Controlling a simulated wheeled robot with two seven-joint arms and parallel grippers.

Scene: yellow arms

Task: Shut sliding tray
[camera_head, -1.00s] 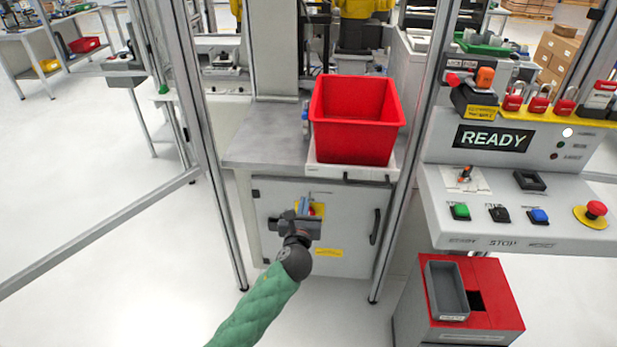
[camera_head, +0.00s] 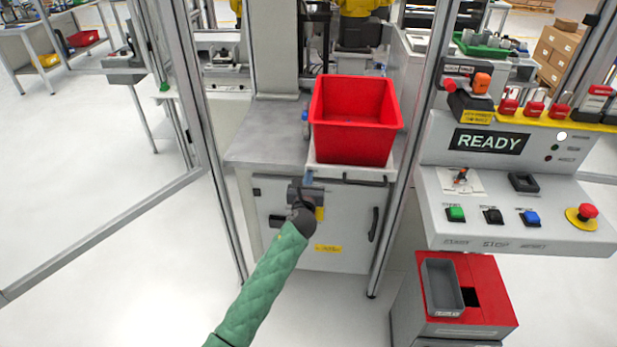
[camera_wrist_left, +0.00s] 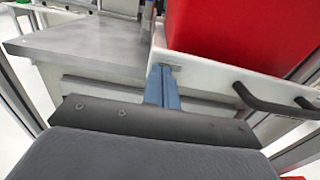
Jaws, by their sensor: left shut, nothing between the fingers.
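The sliding tray (camera_head: 318,173) is a thin white tray on the grey worktop of the cell. Its white front face, with a dark bar handle (camera_wrist_left: 272,102), also shows in the left wrist view (camera_wrist_left: 215,72). A red bin (camera_head: 352,142) stands on it. My left gripper (camera_head: 309,178) is shut and empty. Its blue fingertips (camera_wrist_left: 162,85) are at the left end of the tray's front face, left of the handle; I cannot tell whether they touch it. My right gripper is in neither view.
The grey worktop (camera_head: 262,140) is clear left of the tray. Below it is a cabinet door (camera_head: 345,225) with a dark handle. Frame posts stand on both sides. A control panel (camera_head: 500,190) with buttons is at the right, above a red-topped box (camera_head: 485,310).

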